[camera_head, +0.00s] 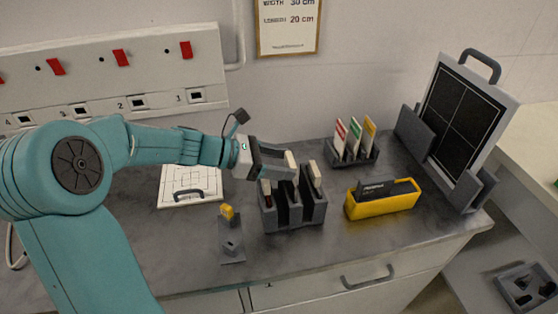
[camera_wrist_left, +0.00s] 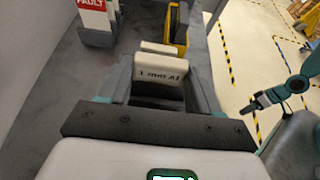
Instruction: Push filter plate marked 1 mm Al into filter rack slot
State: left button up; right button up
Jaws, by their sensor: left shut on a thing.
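The grey filter rack (camera_head: 292,214) stands on the bench with upright slots. My left gripper (camera_head: 281,171) is above the rack, shut on a pale-topped filter plate (camera_head: 291,160). In the left wrist view the plate (camera_wrist_left: 160,70) sits between the dark fingers; its label reads 1 mm Al, seen turned over. The plate is upright and its top stands higher than its neighbours. The fingers and rack walls hide its lower part, so I cannot tell how deep it sits. Other pale plates stand in the rack at the left (camera_head: 266,187) and right (camera_head: 315,174).
A yellow bin (camera_head: 382,206) and a small holder with coloured cards (camera_head: 352,152) are to the right. A black-gridded panel (camera_head: 462,115) stands at the far right. A small grey stand (camera_head: 231,246) and a white board (camera_head: 180,187) are left of the rack.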

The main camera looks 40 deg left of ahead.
pick_arm(q)
jog(key=shift+f+b, duration=1.3)
jog(key=shift+f, duration=0.45)
jog(key=shift+r, duration=0.2)
notch_tip(320, 180, up, 8)
jog(key=p, duration=0.7)
jog(key=shift+p, duration=0.3)
dwell(1.7)
notch_tip(320, 180, down, 7)
jog(key=b, duration=0.5)
dwell(2.2)
